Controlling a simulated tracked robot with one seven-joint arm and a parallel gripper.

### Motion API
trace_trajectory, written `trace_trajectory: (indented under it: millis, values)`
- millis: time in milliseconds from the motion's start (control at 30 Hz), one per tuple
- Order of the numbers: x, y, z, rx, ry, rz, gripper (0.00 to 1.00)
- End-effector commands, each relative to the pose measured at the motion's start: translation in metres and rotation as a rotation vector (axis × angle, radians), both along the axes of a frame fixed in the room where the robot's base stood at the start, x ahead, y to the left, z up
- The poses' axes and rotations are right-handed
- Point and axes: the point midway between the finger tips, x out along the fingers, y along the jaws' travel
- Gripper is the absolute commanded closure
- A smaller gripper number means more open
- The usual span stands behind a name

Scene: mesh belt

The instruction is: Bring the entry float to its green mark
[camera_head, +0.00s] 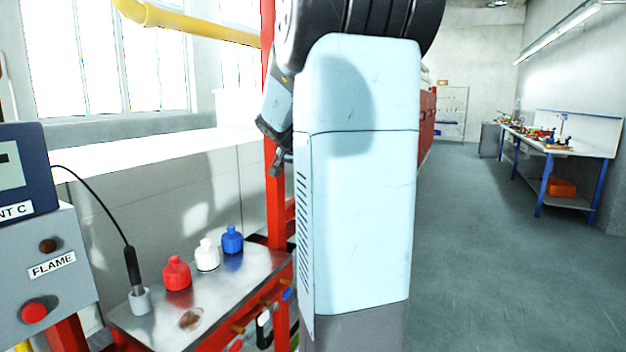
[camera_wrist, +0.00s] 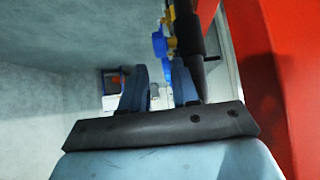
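I cannot make out the entry float or a green mark in either view. My gripper (camera_wrist: 160,76) shows in the wrist view with its two blue fingers apart and nothing seen between them. In the head view it is partly seen beside the red post, left of my large pale blue arm link, which hides much of the middle. Blue and yellow knob-like fittings (camera_wrist: 159,44) lie beyond the fingers in the wrist view, beside a dark rod-like part. Yellow fittings (camera_head: 239,328) with coloured ends line the steel bench's front edge in the head view.
The steel bench (camera_head: 222,290) carries a red bottle (camera_head: 176,274), a white bottle (camera_head: 207,256), a blue bottle (camera_head: 232,240) and a cabled probe in a holder (camera_head: 139,298). A grey box labelled FLAME (camera_head: 75,295) stands left. A red post (camera_head: 276,210) rises behind. Open floor lies right.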

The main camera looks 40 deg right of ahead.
Motion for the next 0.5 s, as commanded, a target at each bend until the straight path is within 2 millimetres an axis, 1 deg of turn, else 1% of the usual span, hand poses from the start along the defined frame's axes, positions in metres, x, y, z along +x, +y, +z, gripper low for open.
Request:
trace_trajectory:
  millis: [33,200,333,500]
  values:
    - [-0.002,0.007,0.007,-0.001,-0.003,0.002,0.7]
    - [-0.008,0.02,0.022,0.0,-0.002,0.001,0.7]
    - [-0.01,0.026,0.027,0.0,-0.001,0.001,0.7]
    - [-0.011,0.027,0.028,0.0,-0.001,0.001,0.7]
